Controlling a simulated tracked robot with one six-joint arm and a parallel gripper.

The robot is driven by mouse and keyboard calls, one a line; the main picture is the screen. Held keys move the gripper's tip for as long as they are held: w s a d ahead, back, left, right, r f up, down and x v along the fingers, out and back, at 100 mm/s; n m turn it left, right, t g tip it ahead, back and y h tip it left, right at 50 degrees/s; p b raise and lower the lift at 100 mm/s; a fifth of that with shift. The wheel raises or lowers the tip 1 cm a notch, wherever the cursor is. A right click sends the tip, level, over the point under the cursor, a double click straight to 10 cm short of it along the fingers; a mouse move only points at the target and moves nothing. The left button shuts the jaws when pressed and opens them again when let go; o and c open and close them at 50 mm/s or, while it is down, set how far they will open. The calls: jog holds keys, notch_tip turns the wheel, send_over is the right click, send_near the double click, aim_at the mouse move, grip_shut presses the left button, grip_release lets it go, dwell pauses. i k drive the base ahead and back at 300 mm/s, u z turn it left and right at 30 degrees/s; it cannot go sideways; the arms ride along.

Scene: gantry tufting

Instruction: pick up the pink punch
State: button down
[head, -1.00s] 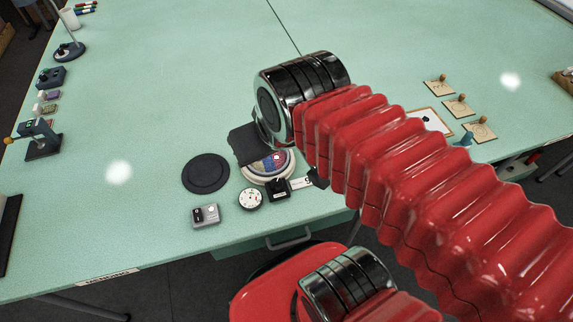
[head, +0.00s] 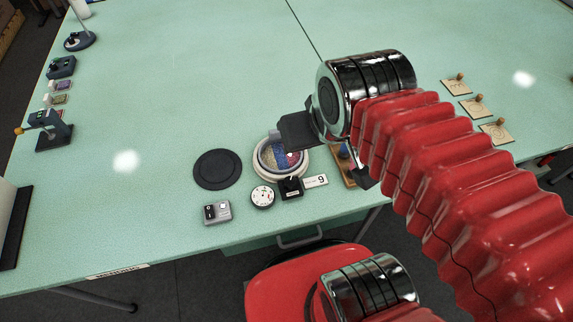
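I cannot make out a pink punch for sure in the head view. My arm covers part of the table's right middle, where things may be hidden. My gripper (head: 292,132) shows as dark grey plates at the end of the arm. It is above the far edge of a round hoop (head: 304,170) with blue cloth in it. Its fingertips are seen at a slant, so whether it is open or shut is unclear. A wooden holder (head: 345,172) with a blue item shows partly beside my arm.
Wooden plates with knobs (head: 473,106) are at right. The table's left middle is clear.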

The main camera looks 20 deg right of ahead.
aim_at(352, 166)
jog(key=z, duration=0.75)
